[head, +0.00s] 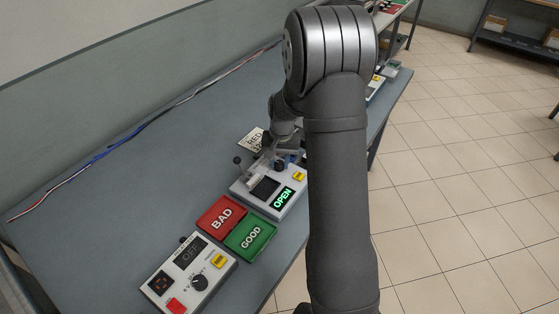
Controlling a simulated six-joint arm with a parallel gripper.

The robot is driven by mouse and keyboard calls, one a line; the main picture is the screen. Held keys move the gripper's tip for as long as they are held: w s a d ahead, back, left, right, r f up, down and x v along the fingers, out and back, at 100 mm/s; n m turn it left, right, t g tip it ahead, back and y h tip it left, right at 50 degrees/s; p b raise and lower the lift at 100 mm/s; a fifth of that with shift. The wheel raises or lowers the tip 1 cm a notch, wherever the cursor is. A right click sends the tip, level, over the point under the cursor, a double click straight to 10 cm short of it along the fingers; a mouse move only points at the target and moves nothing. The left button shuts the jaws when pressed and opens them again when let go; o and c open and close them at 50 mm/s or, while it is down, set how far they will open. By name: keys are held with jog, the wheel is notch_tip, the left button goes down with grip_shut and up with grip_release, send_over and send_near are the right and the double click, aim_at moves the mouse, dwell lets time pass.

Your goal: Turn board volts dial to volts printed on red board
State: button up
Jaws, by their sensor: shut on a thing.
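My gripper (284,150) is small and partly hidden at the back of a light grey box (243,199) with a green "OPEN" display (284,197). It appears shut on a dark blue knob (280,164) at that box's back edge; the exact contact is hard to make out. Any scale or pointer on this knob is too small to read. A white card (251,138) behind the box reads "RED" with a second line that is partly covered and unreadable. I cannot make out a red board.
A red "BAD" tray (210,228) and a green "GOOD" tray (236,247) lie in front of the box. A nearer grey box (165,268) has a display, a black dial (199,282) and a red button (175,306). The left tabletop is clear except for cables (120,146).

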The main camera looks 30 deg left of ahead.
aim_at(282, 163)
dwell(0.4)
jog(key=o, duration=1)
jog(key=r, duration=1.7)
jog(key=shift+w+d+r, duration=0.2)
jog(key=shift+d, duration=0.15)
jog(key=f, duration=1.7)
jog(key=shift+s+a+f, duration=0.2)
jog(key=shift+a, duration=0.15)
